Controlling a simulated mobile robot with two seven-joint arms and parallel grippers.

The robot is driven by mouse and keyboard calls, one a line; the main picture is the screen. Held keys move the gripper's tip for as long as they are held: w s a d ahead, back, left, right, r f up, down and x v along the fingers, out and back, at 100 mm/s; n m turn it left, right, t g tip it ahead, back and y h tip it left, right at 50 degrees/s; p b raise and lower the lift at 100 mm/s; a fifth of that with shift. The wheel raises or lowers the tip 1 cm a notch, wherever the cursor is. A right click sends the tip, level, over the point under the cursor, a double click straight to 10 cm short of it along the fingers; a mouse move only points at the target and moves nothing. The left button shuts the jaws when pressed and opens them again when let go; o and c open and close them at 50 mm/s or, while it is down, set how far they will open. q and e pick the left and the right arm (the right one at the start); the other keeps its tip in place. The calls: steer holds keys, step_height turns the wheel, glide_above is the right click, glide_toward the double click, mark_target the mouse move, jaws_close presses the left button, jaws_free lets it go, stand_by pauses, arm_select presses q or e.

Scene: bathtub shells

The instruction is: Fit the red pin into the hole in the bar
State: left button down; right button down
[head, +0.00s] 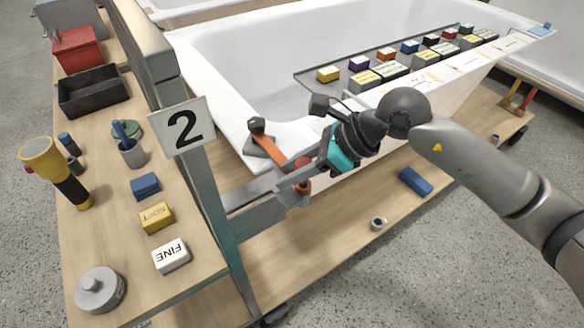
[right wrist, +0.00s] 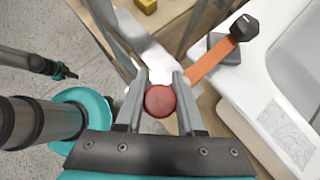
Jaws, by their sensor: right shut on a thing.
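The red pin (right wrist: 160,101) has a round head that sits between the two fingers of my right gripper (right wrist: 159,92) in the right wrist view. In the head view the pin (head: 303,162) shows partly beside the teal gripper (head: 309,172), which is shut on it. The grey metal bar (head: 250,192) runs from the post toward the pin, and it also shows behind the fingers in the right wrist view (right wrist: 142,48). The hole is hidden, and I cannot tell whether the pin's shaft is in it. My left gripper is not seen in the head view.
An orange lever with a black knob (head: 257,126) is on the white bathtub rim (head: 290,133) close by. The post carries a "2" sign (head: 180,127). A side bench (head: 110,215) at left holds blocks and tools. A blue block (head: 415,182) lies on the lower deck.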

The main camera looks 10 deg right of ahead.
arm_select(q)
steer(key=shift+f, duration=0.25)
arm_select(e)
steer(key=shift+f, duration=0.3)
steer(key=shift+c, duration=2.2)
jaws_free()
steer(key=shift+s+f, duration=0.1)
steer(key=shift+d, duration=0.1)
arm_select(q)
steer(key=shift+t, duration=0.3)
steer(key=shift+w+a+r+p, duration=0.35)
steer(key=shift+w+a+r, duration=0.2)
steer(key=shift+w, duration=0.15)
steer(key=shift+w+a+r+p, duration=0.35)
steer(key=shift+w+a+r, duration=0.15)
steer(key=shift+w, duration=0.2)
arm_select(e)
steer(key=v, duration=1.5)
steer(key=shift+r, duration=0.25)
